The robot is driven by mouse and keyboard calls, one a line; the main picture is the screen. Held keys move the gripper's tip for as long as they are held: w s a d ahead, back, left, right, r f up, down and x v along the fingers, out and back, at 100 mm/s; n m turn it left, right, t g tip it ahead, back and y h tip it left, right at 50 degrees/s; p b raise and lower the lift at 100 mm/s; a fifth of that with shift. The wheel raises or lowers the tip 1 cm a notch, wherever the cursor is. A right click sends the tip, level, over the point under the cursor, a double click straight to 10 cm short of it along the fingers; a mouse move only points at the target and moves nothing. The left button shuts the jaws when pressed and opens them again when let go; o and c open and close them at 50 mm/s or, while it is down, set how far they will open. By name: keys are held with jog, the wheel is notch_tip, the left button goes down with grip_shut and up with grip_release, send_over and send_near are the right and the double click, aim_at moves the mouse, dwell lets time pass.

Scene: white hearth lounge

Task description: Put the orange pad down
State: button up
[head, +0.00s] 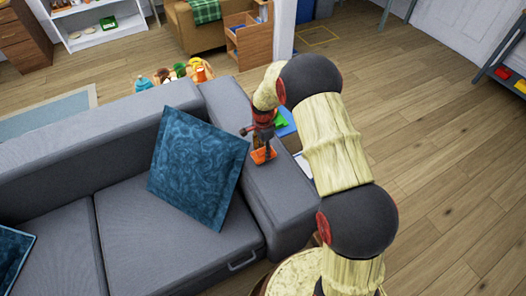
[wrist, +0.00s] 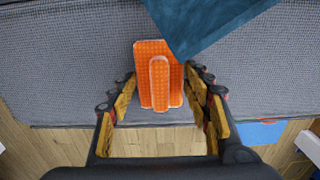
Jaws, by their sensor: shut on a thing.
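The orange pad (wrist: 146,75) is a flat, dotted rectangle with a narrower raised strip along its middle. In the wrist view it lies between the fingertips of my gripper (wrist: 160,84), which is shut on it. In the head view the pad (head: 264,155) shows just below my gripper (head: 262,147), over the inner side of the grey sofa's right armrest (head: 272,190). I cannot tell whether the pad touches the sofa. The fingers hide part of it in the head view.
A blue cushion (head: 198,165) leans on the sofa close to the left of the pad; its corner (wrist: 205,22) reaches near the pad in the wrist view. Blue and green items (head: 284,122) lie beyond the armrest. The wooden floor (head: 440,150) at right is largely clear.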

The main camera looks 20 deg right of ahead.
jog(key=shift+f, duration=0.1)
jog(key=o, duration=1)
